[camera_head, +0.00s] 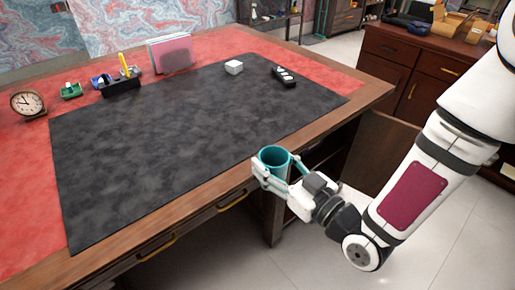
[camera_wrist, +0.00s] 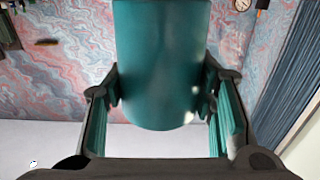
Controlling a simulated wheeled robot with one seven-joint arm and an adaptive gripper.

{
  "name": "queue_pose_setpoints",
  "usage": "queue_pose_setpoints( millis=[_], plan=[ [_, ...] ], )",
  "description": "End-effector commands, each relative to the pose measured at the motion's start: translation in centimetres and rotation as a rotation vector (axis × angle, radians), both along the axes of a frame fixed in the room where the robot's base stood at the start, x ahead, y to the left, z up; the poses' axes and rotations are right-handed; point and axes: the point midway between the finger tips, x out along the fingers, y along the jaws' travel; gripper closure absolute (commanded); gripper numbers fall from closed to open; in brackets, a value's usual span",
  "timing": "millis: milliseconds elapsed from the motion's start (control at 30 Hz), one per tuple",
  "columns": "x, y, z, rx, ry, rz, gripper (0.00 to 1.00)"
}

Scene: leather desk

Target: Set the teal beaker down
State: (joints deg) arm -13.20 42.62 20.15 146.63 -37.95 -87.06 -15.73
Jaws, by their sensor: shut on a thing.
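The teal beaker (camera_head: 273,159) is upright in my gripper (camera_head: 272,173), at the desk's front edge in the head view. My gripper is shut on it, with a finger on each side. In the wrist view the beaker (camera_wrist: 160,65) fills the upper middle between the two fingers (camera_wrist: 162,95). The desk (camera_head: 190,205) has a wooden rim and a large dark leather mat (camera_head: 170,125). From the head view I cannot tell how high the beaker's base is, as the gripper partly hides it.
The mat's middle and front are clear. A wooden cabinet (camera_head: 396,70) stands behind at right.

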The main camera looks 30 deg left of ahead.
Motion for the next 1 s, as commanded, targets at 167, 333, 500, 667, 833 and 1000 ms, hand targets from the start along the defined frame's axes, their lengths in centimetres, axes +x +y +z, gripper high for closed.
queue_pose_setpoints(
  millis=[167, 333, 500, 667, 833, 1000],
  plan=[
    [2.8, 3.0, -0.4, 0.003, -0.003, 0.001, 0.82],
    [5.7, 6.0, -0.7, 0.003, -0.003, 0.000, 0.82],
    [8.1, 8.5, -1.0, 0.002, -0.002, 0.000, 0.82],
    [9.2, 9.6, -1.2, 0.001, -0.002, -0.001, 0.82],
    [9.4, 9.8, -2.3, 0.000, 0.002, 0.000, 0.82],
    [9.4, 9.7, -4.5, -0.001, 0.001, 0.000, 0.82]
  ],
)
